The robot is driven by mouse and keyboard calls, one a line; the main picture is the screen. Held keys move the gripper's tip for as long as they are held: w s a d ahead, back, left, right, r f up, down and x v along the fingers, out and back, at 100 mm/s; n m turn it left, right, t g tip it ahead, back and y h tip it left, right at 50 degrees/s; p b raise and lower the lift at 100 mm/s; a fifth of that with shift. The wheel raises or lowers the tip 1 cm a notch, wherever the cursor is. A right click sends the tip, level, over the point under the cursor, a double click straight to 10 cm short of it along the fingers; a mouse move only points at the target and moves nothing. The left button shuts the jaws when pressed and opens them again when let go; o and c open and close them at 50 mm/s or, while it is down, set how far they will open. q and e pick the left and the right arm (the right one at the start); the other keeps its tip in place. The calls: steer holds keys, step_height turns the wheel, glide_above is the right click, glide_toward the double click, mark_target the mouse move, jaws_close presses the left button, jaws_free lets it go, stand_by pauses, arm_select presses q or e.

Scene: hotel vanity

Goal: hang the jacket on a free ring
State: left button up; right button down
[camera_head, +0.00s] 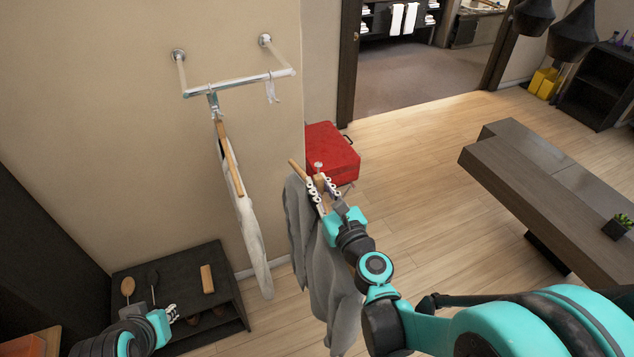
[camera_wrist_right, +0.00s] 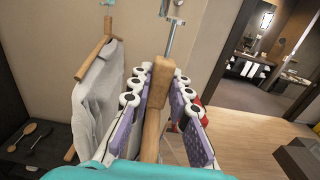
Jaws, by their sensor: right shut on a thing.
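A grey jacket (camera_head: 335,278) hangs on a wooden hanger (camera_head: 298,171), and my right gripper (camera_head: 319,190) is shut on the hanger's neck. In the right wrist view the hanger's wooden neck (camera_wrist_right: 156,90) stands between the purple finger pads, with a metal pin (camera_wrist_right: 174,38) above it. A white wall rail (camera_head: 240,82) is at upper left. A free ring (camera_head: 271,88) hangs near its right end, above and left of my right gripper. Another ring (camera_head: 213,100) holds a white garment (camera_head: 250,235) on a wooden hanger. My left gripper (camera_head: 172,314) is low at left; its finger opening is unclear.
A dark low bench (camera_head: 235,312) with brushes on it stands below the rail. A red suitcase (camera_head: 331,150) stands behind my right gripper. A dark table (camera_head: 540,180) is at right. Open wall lies between the held hanger and the rail.

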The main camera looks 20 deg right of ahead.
steer(key=shift+w, duration=0.55)
steer(key=w+a+b, duration=0.1)
steer(key=w, duration=2.6)
steer(key=shift+w, duration=0.4)
steer(key=shift+w+b, duration=0.15)
steer(key=shift+b, duration=0.2)
steer(key=shift+w, duration=1.25)
stand_by(0.5)
steer(key=shift+w+b, duration=0.1)
steer(key=shift+b, duration=0.3)
steer(key=shift+w+a, duration=0.1)
steer(key=shift+w, duration=1.05)
stand_by(0.7)
